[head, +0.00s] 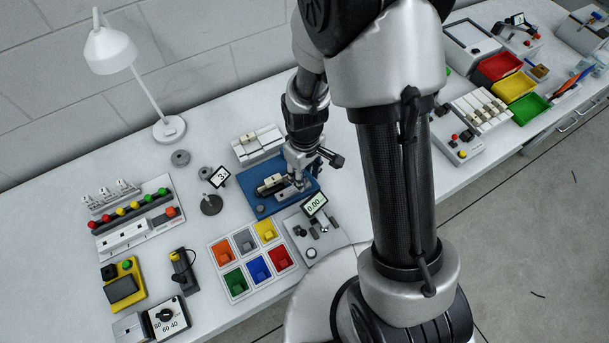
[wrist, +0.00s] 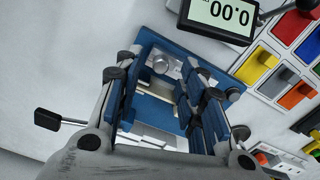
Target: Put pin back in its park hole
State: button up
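A blue fixture base (head: 250,192) stands on the white bench, with metal and dark parts on top. My gripper (head: 299,178) is low over its right side. In the wrist view my gripper (wrist: 160,85) has its two fingers spread apart, with nothing held between them. The blue base (wrist: 147,37) lies beyond the fingers. On it a round silver knob or pin head (wrist: 161,63) sits on a small metal block, seen between the fingertips. I cannot tell for sure whether this is the pin. The park hole cannot be made out; the fingers hide part of the fixture.
A tilted digital display (head: 315,204) on a grey unit stands close in front of the fixture. A tray of coloured bins (head: 215,250) is at front left. White blocks (head: 257,143) stand behind. A lamp (head: 169,129) and a round dark stand (head: 211,205) are left.

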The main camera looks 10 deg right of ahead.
notch_tip(320, 180, up, 10)
dwell(0.3)
jog(key=shift+r, duration=0.1)
dwell(0.4)
